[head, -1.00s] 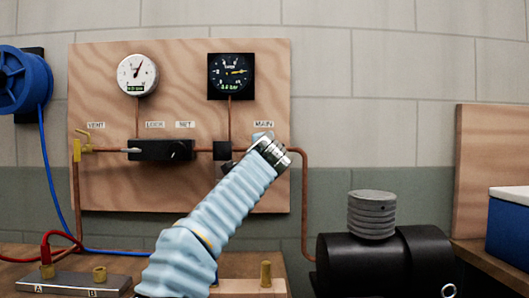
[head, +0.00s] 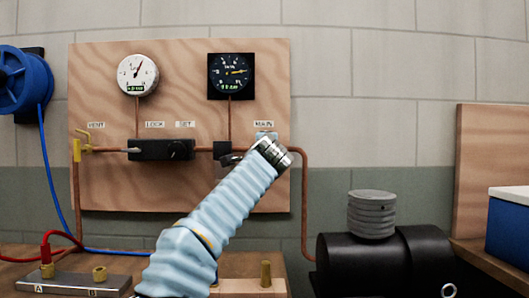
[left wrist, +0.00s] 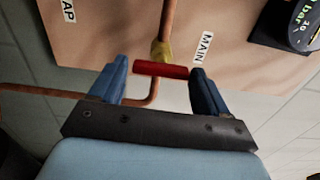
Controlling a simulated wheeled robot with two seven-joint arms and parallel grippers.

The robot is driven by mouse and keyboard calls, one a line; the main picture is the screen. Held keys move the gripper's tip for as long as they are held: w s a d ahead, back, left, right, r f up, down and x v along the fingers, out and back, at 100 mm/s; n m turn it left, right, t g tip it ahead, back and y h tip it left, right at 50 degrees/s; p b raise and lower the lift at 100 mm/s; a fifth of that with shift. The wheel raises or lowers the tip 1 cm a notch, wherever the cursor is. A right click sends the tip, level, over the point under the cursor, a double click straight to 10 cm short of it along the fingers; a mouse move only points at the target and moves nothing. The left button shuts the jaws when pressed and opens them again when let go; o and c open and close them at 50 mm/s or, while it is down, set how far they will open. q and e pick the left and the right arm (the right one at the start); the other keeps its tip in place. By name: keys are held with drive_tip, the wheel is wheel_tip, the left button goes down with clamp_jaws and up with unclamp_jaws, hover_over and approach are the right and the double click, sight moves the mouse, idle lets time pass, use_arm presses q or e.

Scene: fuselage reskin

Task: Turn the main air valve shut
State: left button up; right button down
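The main air valve shows in the left wrist view as a red handle (left wrist: 162,69) on a brass body (left wrist: 162,50), under the MAIN label (left wrist: 205,46). The handle lies across the copper pipe. My left gripper (left wrist: 160,72) has its two blue fingers apart, one beyond each end of the handle. Small gaps seem to show at the ends, so it looks open and not clamped. In the head view my left arm's silver wrist (head: 270,153) is in front of the valve below the MAIN label (head: 264,125) and hides the handle. My right gripper is in neither view.
The wooden panel (head: 110,195) also carries a white gauge (head: 138,75), a dark gauge (head: 231,76), a black regulator block (head: 160,150) and a yellow vent valve (head: 83,142). A black compressor tank (head: 370,265) stands at lower right. A blue hose reel (head: 22,80) hangs at left.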

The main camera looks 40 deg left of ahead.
use_arm(q)
drive_tip(key=shift+o, duration=1.3)
drive_tip(key=b+v, duration=0.5)
drive_tip(key=v, duration=0.8)
drive_tip(key=shift+s+d, duration=0.25)
drive_tip(key=shift+s, duration=0.05)
